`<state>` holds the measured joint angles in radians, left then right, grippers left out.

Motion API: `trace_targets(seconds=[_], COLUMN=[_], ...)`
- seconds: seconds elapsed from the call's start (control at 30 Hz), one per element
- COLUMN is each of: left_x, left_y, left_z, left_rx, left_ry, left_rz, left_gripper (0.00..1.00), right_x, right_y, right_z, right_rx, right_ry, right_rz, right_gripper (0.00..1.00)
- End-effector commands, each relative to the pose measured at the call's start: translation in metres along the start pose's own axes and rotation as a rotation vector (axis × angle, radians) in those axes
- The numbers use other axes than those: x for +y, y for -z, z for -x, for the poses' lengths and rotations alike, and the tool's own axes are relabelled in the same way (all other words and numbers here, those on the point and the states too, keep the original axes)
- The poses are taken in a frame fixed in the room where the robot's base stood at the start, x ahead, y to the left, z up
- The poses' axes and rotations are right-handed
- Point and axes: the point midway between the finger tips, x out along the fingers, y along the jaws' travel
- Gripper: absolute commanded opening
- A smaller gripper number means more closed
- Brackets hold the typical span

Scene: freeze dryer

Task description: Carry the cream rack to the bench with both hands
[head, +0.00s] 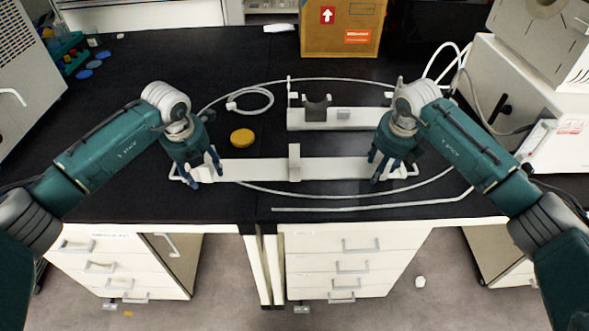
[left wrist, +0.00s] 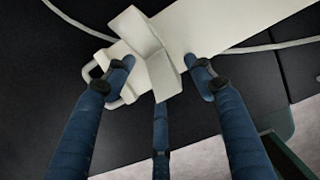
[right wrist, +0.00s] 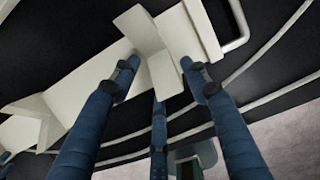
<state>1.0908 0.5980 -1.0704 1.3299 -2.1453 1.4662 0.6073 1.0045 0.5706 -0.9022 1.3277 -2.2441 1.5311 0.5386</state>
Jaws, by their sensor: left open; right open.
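The cream rack (head: 262,169) lies lengthwise on the black bench (head: 150,110) near its front edge, with a short upright piece at its middle. My left gripper (head: 207,178) is at its left end, and my right gripper (head: 385,175) is at its right end. In the left wrist view the open fingers are on either side of a cream end bracket of the rack (left wrist: 210,27), near a looped handle. In the right wrist view the open fingers straddle a similar bracket on the rack (right wrist: 90,72). I cannot tell whether any finger touches it.
A second cream stand (head: 365,118) with a grey cradle stands behind the rack. A cardboard box (head: 341,28) is at the back, and a white machine (head: 520,100) is at the right. The bench's left side is mostly clear.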

Motion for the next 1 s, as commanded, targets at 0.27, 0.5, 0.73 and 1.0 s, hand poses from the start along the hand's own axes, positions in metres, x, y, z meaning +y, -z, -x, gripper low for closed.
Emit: trace_targets(seconds=[0.27,0.5,0.73,1.0], left_x=[0.003,0.002,0.001,0.001], left_y=[0.002,0.001,-0.001,-0.001], left_z=[-0.002,-0.001,0.006,0.039], left_rx=[0.005,0.002,-0.002,-0.003], left_ry=[-0.007,-0.004,-0.002,-0.001], left_rz=[0.000,0.002,0.002,0.002], left_gripper=[0.67,0.67,0.67,0.67], right_x=[-0.001,-0.001,-0.002,-0.001], right_y=[0.001,0.001,0.002,0.001], right_z=[-0.001,-0.001,0.004,0.037], right_rx=[0.003,0.004,0.006,0.002], right_ry=[0.001,0.002,0.006,0.004], right_rz=[0.001,0.001,0.003,0.002], right_gripper=[0.49,0.67,0.67,0.67])
